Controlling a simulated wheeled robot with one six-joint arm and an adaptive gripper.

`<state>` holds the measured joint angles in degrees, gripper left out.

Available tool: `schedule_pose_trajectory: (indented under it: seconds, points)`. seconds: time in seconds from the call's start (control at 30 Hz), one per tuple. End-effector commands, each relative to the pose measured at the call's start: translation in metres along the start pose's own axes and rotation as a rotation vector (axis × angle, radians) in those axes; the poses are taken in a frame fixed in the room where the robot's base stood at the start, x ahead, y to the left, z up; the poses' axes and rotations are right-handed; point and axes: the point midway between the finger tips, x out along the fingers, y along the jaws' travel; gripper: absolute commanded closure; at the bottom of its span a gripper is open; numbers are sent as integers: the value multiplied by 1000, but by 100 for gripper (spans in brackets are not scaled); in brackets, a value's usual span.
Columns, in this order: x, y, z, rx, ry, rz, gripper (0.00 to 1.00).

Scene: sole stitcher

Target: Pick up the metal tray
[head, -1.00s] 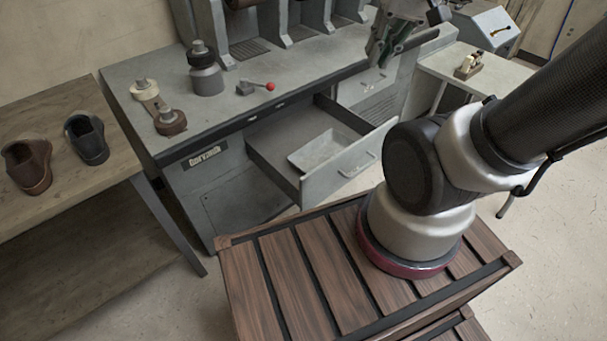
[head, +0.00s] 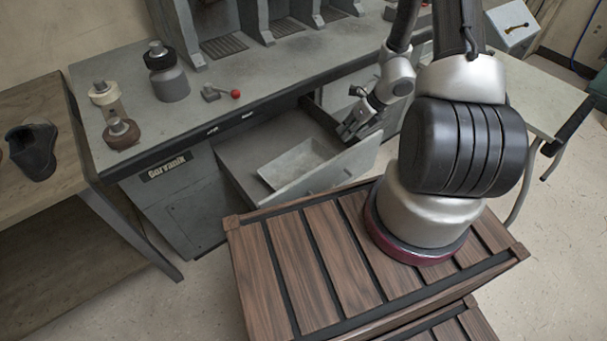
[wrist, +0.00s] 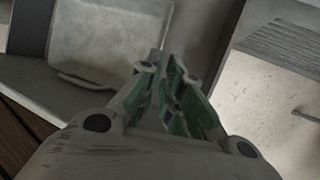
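The metal tray (head: 300,168) is a shallow, light grey rectangular tray lying in the open drawer (head: 240,158) of the grey machine bench. My gripper (head: 352,130) is above the right part of the drawer, to the right of the tray and apart from it. In the wrist view, the gripper fingers (wrist: 172,92) with green pads show a narrow gap and nothing held between them. A pale grey panel with a raised lip, which looks like the tray (wrist: 108,38), lies at the upper left there.
The drawer front (head: 340,170) stands out toward my wooden-slatted base. A wooden table with a dark shoe (head: 33,150) is at the left.

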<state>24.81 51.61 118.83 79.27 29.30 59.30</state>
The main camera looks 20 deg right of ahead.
Motion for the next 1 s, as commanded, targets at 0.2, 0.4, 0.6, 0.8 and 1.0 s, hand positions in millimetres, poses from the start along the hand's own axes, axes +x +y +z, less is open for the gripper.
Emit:
schedule_pose_trajectory:
  seconds: [0.2,0.4,0.6,0.8,1.0]
  points:
    - [39,-1,-5,30,6,0,92]
    - [68,-2,-4,27,4,-1,92]
    - [87,-1,-4,26,5,0,92]
    - [116,-2,-4,24,4,0,92]
    - [123,-2,-4,23,3,-1,92]
